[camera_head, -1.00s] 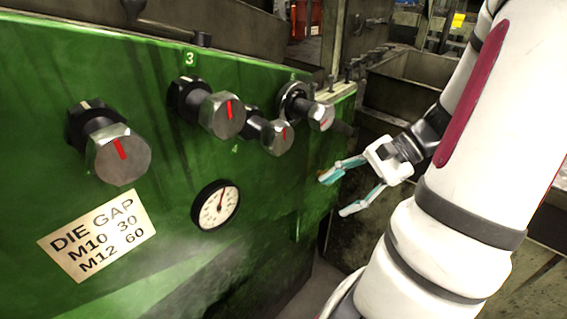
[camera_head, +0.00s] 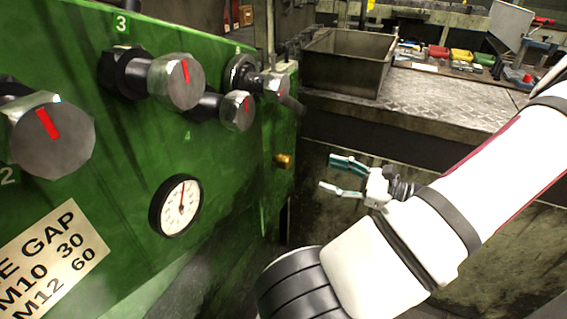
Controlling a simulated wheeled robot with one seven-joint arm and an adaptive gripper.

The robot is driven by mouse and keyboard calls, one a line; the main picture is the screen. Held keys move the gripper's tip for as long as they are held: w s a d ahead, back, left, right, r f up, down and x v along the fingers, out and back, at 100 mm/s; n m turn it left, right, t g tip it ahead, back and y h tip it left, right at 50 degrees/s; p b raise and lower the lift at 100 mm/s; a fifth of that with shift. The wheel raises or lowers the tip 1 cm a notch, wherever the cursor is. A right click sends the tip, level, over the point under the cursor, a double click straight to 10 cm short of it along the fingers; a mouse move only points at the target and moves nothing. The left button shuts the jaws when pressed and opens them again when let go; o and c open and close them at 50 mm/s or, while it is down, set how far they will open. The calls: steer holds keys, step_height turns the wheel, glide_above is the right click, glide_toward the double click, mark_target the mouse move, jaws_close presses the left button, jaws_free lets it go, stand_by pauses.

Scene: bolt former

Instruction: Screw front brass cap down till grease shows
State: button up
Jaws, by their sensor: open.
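A small brass cap (camera_head: 284,161) sticks out of the green machine panel (camera_head: 130,150), near the panel's right edge and below the knobs. My gripper (camera_head: 338,175) is open and empty, to the right of the cap and apart from it. Its two teal-tipped fingers point left toward the panel. No grease is visible at the cap at this size.
Knobs with red marks (camera_head: 176,82) stick out of the panel, with a dial gauge (camera_head: 175,206) and a die gap label (camera_head: 52,262) below. A metal bin (camera_head: 345,62) stands on a bench behind. Coloured boxes (camera_head: 460,56) lie at the back right.

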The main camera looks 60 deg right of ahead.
mark_target(289, 162)
steer(key=w, duration=0.4)
steer(key=w+b, duration=0.1)
steer(key=w, duration=0.3)
steer(key=w+a, duration=0.1)
steer(key=w, duration=0.3)
steer(key=shift+w+b, duration=0.3)
steer(key=shift+b, duration=0.1)
steer(key=c, duration=1.2)
